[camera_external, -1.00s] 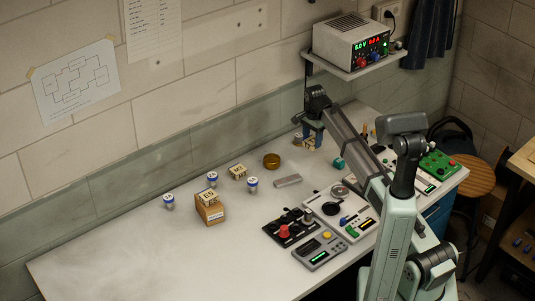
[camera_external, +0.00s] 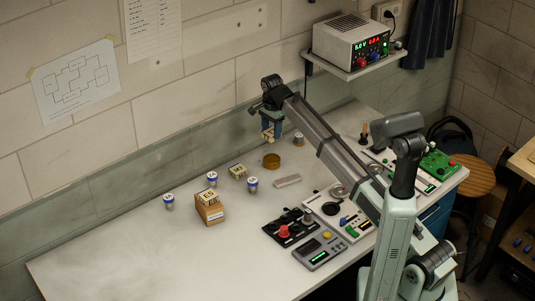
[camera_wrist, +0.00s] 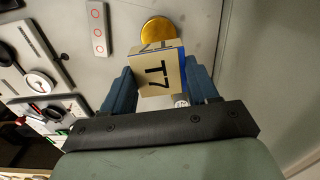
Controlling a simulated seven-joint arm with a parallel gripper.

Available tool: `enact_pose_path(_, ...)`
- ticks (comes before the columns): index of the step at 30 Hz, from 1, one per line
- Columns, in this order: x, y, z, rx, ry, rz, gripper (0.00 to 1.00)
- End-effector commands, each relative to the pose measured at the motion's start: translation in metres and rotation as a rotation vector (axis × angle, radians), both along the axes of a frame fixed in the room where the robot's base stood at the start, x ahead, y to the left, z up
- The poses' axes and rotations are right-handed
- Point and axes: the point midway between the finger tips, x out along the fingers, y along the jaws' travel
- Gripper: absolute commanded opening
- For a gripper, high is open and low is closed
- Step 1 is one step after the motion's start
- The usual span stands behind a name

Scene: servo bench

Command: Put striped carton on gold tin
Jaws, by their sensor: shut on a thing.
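The striped carton (camera_external: 268,134) is a small cream box with dark markings, held off the bench. In the wrist view the carton (camera_wrist: 158,75) shows a T7 label and a blue edge, between the two blue fingers. My gripper (camera_external: 271,127) is shut on it. The gold tin (camera_external: 271,161) is a low round tin standing on the bench, below the carton in the external view with a gap between them. In the wrist view the tin (camera_wrist: 158,29) shows just beyond the carton, which may cover part of it.
A grey bar (camera_external: 287,181) lies near the tin. A can (camera_external: 298,139) stands right. The front-left bench is clear.

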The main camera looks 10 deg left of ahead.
Motion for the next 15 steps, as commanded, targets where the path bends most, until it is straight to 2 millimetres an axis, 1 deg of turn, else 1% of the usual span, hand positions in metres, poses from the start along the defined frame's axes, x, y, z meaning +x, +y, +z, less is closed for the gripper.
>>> enact_pose_path(5,-0.002,-0.002,-0.002,-0.003,0.004,-0.065,0.28)
enact_pose_path(8,-0.002,-0.002,-0.010,-0.004,0.005,-0.074,0.28)
enact_pose_path(11,-0.002,-0.003,-0.023,-0.004,0.006,-0.075,0.28)
enact_pose_path(15,-0.002,-0.003,-0.046,-0.004,0.006,-0.074,0.28)
